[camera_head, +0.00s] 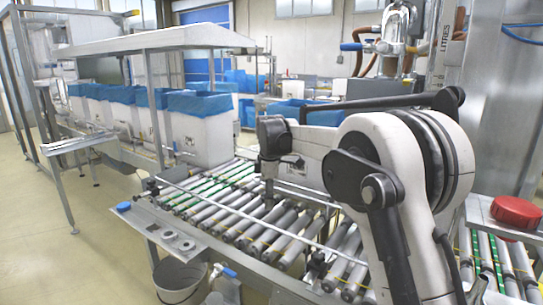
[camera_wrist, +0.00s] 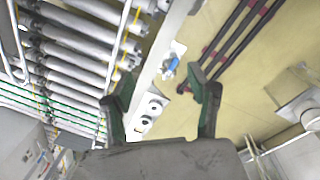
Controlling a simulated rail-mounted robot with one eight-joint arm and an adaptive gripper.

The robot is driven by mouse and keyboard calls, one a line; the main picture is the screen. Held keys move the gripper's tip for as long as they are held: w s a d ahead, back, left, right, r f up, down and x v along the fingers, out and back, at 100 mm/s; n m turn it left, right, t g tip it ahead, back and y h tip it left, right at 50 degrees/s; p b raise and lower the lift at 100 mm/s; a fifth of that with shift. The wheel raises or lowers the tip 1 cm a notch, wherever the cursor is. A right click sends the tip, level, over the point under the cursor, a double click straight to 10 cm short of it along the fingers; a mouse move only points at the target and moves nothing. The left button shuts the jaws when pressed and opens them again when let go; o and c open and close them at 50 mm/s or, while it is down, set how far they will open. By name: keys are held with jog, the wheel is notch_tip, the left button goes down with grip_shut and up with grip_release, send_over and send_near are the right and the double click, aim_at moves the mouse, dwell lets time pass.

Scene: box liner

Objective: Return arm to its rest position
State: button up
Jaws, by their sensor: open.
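In the wrist view my gripper (camera_wrist: 166,86) is open, with its two dark fingers spread apart and nothing between them. The metal side rail of the conveyor, with a small panel (camera_wrist: 150,108) of round fittings, shows below and between the fingers. In the head view my arm reaches from the right foreground over the roller conveyor (camera_head: 228,216), with its wrist end pointing down above the rollers. The fingers are too small to make out clearly there.
White boxes (camera_head: 201,138) with blue liners (camera_head: 200,104) stand in a row at the left back under a metal canopy (camera_head: 150,41). A bucket (camera_head: 180,280) hangs below the front rail. A red cap (camera_head: 515,211) sits at the right.

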jog(key=s+d+r+m+t, duration=0.2)
jog(key=s+d+r+m, duration=0.4)
jog(key=s, duration=0.5)
jog(key=s+d+r+m+t, duration=0.1)
jog(key=s+d+r+m, duration=0.2)
jog(key=s+d+r, duration=0.55)
jog(key=s+d+f+m+t, duration=0.1)
jog(key=s+d+f+m, duration=0.1)
jog(key=s, duration=0.6)
jog(key=s+d+f+m+t, duration=0.1)
jog(key=s+d+f+m, duration=0.1)
jog(key=s+f+m, duration=0.2)
jog(key=s+d+f+m+t, duration=0.1)
jog(key=s+d+f+m, duration=0.1)
jog(key=s+f, duration=0.5)
jog(key=s+m, duration=0.1)
jog(key=s, duration=0.5)
jog(key=shift+f, duration=0.25)
jog(key=shift+c, duration=0.5)
